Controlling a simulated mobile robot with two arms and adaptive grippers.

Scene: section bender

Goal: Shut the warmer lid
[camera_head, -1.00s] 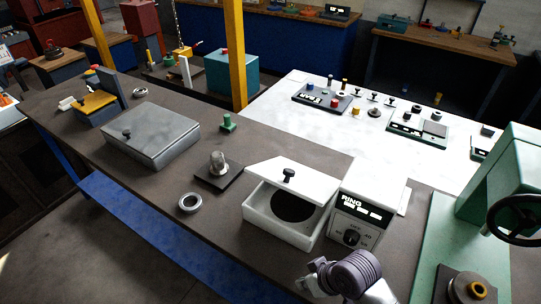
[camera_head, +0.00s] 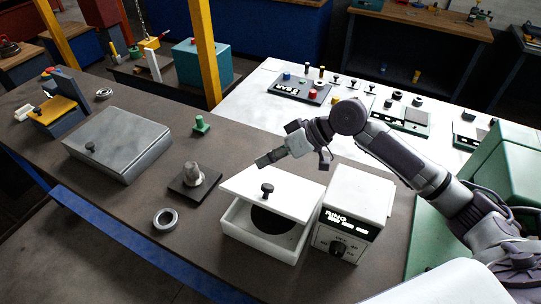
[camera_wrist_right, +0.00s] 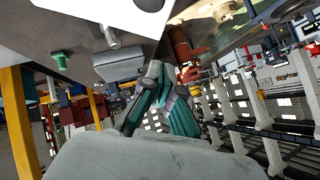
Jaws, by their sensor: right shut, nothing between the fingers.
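The white ring warmer (camera_head: 262,240) stands on the brown bench in the head view. Its white lid (camera_head: 285,186) is raised and tilted, with a black knob on it. A gap at the front shows the dark round opening inside. My right gripper (camera_head: 264,160) is shut and empty. It hovers near the lid's back edge in the head view; I cannot tell whether it touches the lid. My left gripper is not in view.
The control box marked RING (camera_head: 350,215) stands right of the warmer. A metal ring (camera_head: 165,219), a grey post on a dark plate (camera_head: 193,178) and a grey lidded box (camera_head: 118,145) lie to the left. A green machine (camera_head: 505,165) stands at the right.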

